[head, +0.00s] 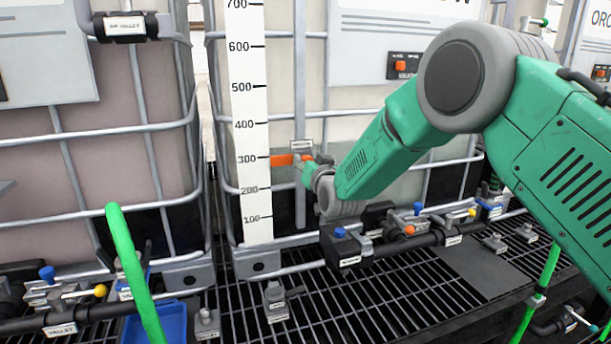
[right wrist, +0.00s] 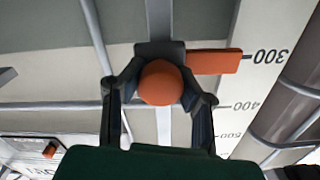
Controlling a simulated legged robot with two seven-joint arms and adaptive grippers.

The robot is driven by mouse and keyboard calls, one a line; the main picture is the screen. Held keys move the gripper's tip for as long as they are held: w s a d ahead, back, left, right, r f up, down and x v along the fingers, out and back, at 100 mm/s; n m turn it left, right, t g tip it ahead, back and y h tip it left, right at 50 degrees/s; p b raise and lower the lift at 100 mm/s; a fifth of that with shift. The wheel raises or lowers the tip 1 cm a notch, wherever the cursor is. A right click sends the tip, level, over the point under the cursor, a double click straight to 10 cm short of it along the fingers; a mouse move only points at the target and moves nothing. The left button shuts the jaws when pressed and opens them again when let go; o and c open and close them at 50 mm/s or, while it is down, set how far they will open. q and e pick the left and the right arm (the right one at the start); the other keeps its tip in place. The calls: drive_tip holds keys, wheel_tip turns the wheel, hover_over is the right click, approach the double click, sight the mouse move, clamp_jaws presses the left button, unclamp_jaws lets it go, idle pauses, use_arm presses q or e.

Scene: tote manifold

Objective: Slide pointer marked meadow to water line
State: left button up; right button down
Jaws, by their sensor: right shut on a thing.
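The orange pointer (head: 282,160) sits on a vertical grey rail beside the white scale (head: 251,120), close to the 300 mark. In the right wrist view, which is upside down, the pointer (right wrist: 214,62) also points at 300. My right gripper (head: 308,168) is shut on its round orange knob (right wrist: 161,83), with a finger on each side. The small label above the pointer is too small to read. The tote (head: 385,100) behind has a pale upper part and a darker lower part; their edge (right wrist: 60,47) lies near the pointer's height. My left gripper is out of view.
The tote's grey cage bars (head: 275,113) run close around the rail. Valves and black pipes (head: 440,237) stand below on a dark grating (head: 345,300). A second tote (head: 95,150) stands left, with a bright green hose (head: 135,270) before it.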

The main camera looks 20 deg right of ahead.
drive_tip(key=shift+r, duration=0.4)
drive_tip(key=c, duration=1.1)
unclamp_jaws()
drive_tip(key=shift+f, duration=0.1)
drive_tip(key=shift+s, duration=0.25)
drive_tip(key=s, duration=1.1)
drive_tip(key=shift+s+d+f, duration=0.1)
drive_tip(key=shift+s+d, duration=0.1)
drive_tip(key=shift+d, duration=0.05)
